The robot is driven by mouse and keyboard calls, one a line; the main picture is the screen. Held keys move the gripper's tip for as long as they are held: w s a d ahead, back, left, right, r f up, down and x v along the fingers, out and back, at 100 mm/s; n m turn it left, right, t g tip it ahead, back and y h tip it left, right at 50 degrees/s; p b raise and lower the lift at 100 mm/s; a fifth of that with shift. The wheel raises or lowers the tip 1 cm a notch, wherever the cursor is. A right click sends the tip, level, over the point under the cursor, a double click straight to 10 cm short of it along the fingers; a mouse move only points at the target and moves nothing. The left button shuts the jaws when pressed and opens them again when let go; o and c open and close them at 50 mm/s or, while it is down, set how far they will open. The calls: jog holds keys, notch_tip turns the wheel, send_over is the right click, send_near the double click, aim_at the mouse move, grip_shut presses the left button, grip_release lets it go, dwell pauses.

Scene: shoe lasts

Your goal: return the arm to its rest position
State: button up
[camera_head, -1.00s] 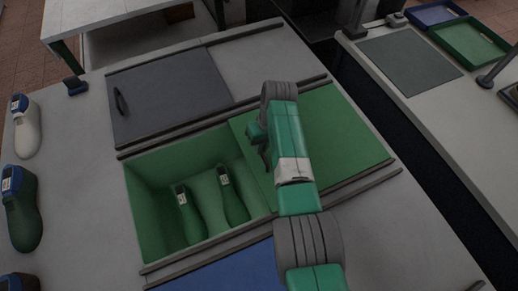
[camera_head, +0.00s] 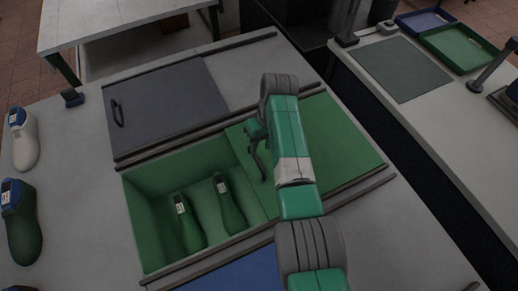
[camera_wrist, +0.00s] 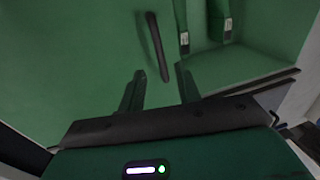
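My green arm reaches over the table in the head view, with my gripper (camera_head: 254,136) above the left part of a green sliding lid (camera_head: 338,150). In the wrist view my gripper (camera_wrist: 160,82) has its two dark green fingers spread apart with nothing between them. The lid's black handle (camera_wrist: 157,47) shows just beyond the fingertips, apart from them as far as I can tell.
An open green bin (camera_head: 150,225) left of the lid holds two green lasts (camera_head: 187,222) (camera_head: 229,205). A closed grey lid (camera_head: 165,105) is behind it, a blue lid (camera_head: 235,275) in front. A white last (camera_head: 25,140) and a dark green last (camera_head: 22,225) stand at the left.

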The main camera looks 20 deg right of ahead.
jog(key=shift+d+r, duration=0.2)
jog(key=shift+r, duration=0.95)
